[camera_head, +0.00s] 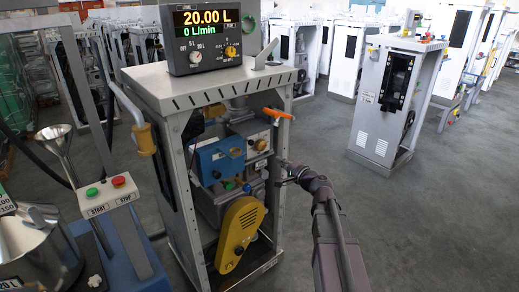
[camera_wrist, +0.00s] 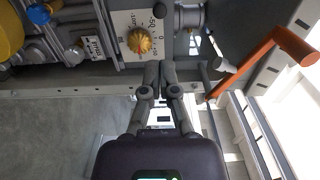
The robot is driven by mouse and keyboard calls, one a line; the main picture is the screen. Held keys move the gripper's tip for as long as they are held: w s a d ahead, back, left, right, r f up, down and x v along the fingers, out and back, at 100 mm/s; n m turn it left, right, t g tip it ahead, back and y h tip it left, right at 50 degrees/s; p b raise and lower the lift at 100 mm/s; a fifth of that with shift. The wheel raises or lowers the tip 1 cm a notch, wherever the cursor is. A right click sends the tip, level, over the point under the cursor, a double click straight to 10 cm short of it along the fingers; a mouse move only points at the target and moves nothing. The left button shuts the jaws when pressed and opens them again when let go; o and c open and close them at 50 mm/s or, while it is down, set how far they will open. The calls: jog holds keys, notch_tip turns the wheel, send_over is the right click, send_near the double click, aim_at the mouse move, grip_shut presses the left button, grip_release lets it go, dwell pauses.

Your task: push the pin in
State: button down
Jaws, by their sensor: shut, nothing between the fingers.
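My gripper (camera_head: 282,164) reaches into the open side of the dispenser frame (camera_head: 175,150) from the right. In the wrist view its fingers (camera_wrist: 160,68) are together, with nothing between them. The tips lie at the lower edge of a light plate (camera_wrist: 125,22) carrying a brass knob (camera_wrist: 139,40); I cannot tell whether they touch it. A grey cylindrical fitting (camera_wrist: 189,16) is right of the plate. I cannot make out for certain which part is the pin; it may be hidden by the fingers or too small to tell.
An orange lever (camera_head: 278,113) sticks out above my gripper and shows close on the right in the wrist view (camera_wrist: 265,62). A blue box (camera_head: 219,160) and yellow cover (camera_head: 240,235) are inside the frame.

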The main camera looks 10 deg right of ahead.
aim_at(252, 143)
jog(key=shift+w, duration=0.15)
jog(key=x, duration=1.3)
jog(key=shift+w+a, duration=0.25)
jog(key=shift+w, duration=0.05)
jog(key=shift+w, duration=0.1)
jog(key=shift+x, duration=1.15)
jog(key=shift+r, duration=0.1)
jog(key=shift+s+d, duration=0.2)
jog(key=shift+s, duration=0.35)
jog(key=v, duration=1.3)
jog(key=shift+d, duration=0.1)
